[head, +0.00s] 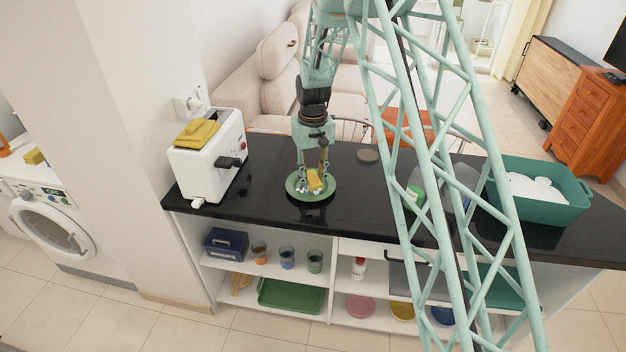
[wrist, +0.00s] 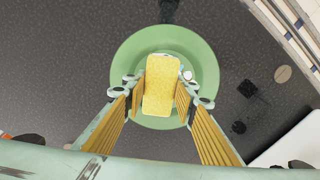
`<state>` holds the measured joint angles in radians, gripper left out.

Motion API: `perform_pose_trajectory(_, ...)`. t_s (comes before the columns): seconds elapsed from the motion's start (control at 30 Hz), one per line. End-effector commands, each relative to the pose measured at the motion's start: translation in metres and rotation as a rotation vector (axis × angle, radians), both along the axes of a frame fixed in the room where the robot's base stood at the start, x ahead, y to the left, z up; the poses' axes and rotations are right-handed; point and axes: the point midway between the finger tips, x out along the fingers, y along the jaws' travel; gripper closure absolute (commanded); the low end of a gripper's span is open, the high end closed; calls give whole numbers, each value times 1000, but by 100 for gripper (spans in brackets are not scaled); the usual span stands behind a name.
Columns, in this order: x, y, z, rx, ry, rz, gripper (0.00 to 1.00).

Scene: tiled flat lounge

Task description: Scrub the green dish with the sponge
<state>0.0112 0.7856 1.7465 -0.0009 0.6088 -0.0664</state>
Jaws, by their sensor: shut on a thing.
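The green dish (head: 296,193) lies on the black counter in the head view, and it also fills the middle of the wrist view (wrist: 134,55). The yellow sponge (head: 314,180) is over the dish. In the wrist view the sponge (wrist: 160,85) stands between the two fingers of my gripper (wrist: 160,96), which is shut on it. My gripper (head: 313,178) points down at the dish in the head view. I cannot tell whether the sponge touches the dish. Small white spots show on the dish beside the fingers.
A teal tub (head: 550,208) with white contents stands right. A round brown coaster (head: 368,155) lies behind the dish. Cups, a green tray (head: 290,295) and plates fill the shelves below.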

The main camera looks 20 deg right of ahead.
Motion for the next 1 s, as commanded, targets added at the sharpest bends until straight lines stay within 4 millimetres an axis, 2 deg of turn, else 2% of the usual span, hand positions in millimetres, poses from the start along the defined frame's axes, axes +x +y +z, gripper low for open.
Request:
perform_pose_trajectory(0.43,-2,20,1,0,1,2,81)
perform_pose_trajectory(1.0,-1,18,1,0,0,0,81)
